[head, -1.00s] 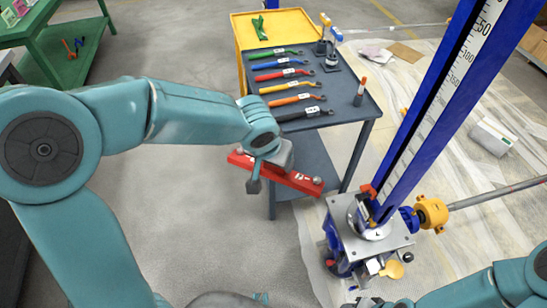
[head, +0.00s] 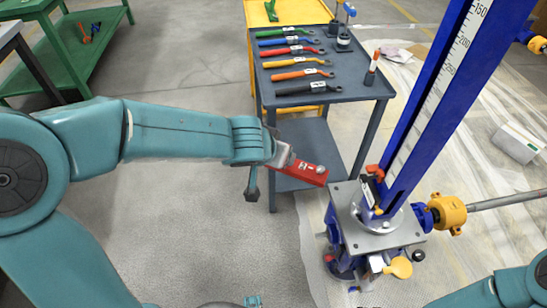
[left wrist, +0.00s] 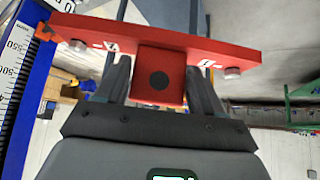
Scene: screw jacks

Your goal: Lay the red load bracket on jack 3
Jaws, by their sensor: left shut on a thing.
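The red load bracket (head: 309,172) is a bar with round bolt heads, held in the air left of the jack and in front of the tool cart. My left gripper (head: 276,160) is shut on it. In the left wrist view, my fingers (left wrist: 160,80) clasp the bracket's central red block, and the bar (left wrist: 225,50) spans the top. The nearest jack has a grey plate (head: 400,238), a blue body (head: 347,262) and a tall blue column (head: 435,95) with a scale; I cannot read its number. The bracket is apart from it. My right gripper is out of view.
A dark tool cart (head: 352,90) with several coloured wrenches stands behind the bracket. A yellow coupling (head: 447,213) and shaft (head: 508,198) extend right from the jack. A green bench (head: 105,25) is at far left. Open floor lies left of the jack.

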